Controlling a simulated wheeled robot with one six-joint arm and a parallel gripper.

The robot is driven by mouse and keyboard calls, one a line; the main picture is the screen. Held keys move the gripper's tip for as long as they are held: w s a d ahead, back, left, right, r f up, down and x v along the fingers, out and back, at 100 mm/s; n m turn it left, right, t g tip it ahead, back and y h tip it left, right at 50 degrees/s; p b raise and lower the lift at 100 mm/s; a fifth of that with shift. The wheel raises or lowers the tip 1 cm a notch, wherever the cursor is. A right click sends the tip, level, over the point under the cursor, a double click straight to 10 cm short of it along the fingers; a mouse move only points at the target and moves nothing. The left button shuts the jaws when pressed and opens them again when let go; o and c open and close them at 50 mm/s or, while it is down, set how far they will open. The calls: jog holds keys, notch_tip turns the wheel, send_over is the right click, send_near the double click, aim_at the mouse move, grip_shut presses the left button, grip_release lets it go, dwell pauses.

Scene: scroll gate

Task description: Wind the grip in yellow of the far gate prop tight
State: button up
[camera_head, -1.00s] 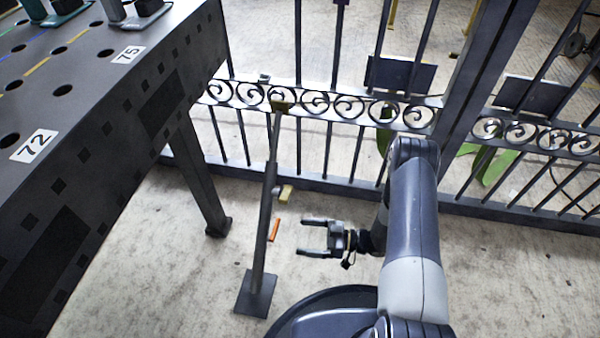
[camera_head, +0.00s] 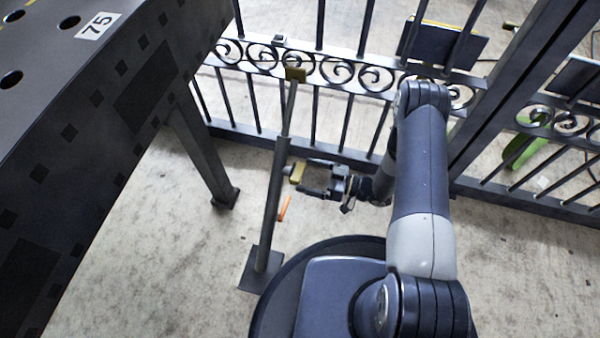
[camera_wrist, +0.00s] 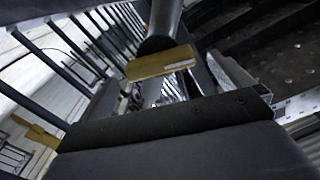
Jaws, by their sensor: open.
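The gate prop (camera_head: 272,205) is a dark pole leaning against the gate, with a flat foot plate on the floor and a yellow pad at its top. Its yellow grip (camera_head: 296,172) sticks out from the right side of the pole at mid height. In the wrist view the yellow grip (camera_wrist: 160,63) is a flat bar across the pole, ahead and between the finger sides. My gripper (camera_head: 304,176) is open, its fingers pointing left at the grip. The fingertips are at or very near the grip; I cannot tell whether they touch. An orange piece (camera_head: 285,208) sits lower on the pole.
The dark metal gate (camera_head: 345,72) with scrollwork runs behind the prop. A dark perforated table (camera_head: 110,110) stands to the left, its leg (camera_head: 205,160) near the prop. The concrete floor between table and prop is clear.

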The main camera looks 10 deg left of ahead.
aim_at(300, 172)
jog(key=shift+w+a+b, duration=0.1)
jog(key=shift+a+b, duration=0.2)
jog(key=shift+a, duration=1.45)
jog(key=shift+c, duration=0.2)
jog(key=c, duration=0.9)
jog(key=shift+c, duration=0.2)
jog(key=shift+n, duration=0.3)
